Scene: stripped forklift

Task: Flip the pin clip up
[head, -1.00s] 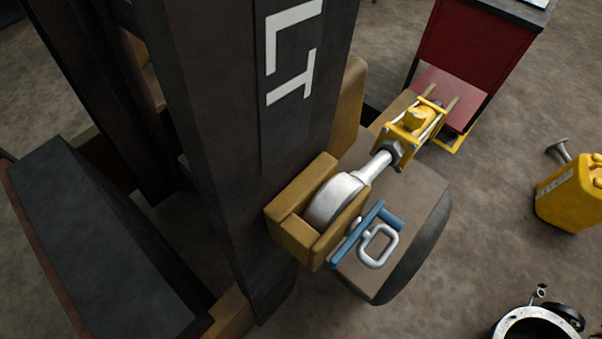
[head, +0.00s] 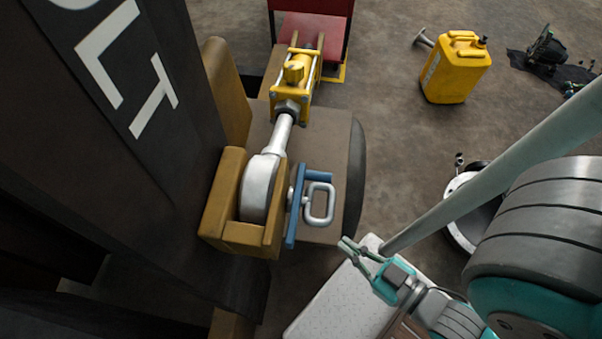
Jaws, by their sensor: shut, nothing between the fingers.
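The pin clip (head: 319,204), a pale metal loop, sticks out to the right from a blue bracket (head: 293,206). The bracket sits on the right side of a yellow-brown clevis (head: 229,196) around a round silver rod end (head: 258,188). My gripper (head: 347,244), with teal on its body, is below and to the right of the clip. Its slim fingers are shut and empty, pointing up and left. It is apart from the clip in the picture; the depth gap is hard to judge.
The dark mast (head: 120,90) fills the left. A yellow cylinder (head: 296,75) lies beyond the rod. A dark tyre (head: 354,170) stands behind the clip. A yellow canister (head: 455,68) and a round metal part (head: 460,235) are on the open floor (head: 400,130) at right.

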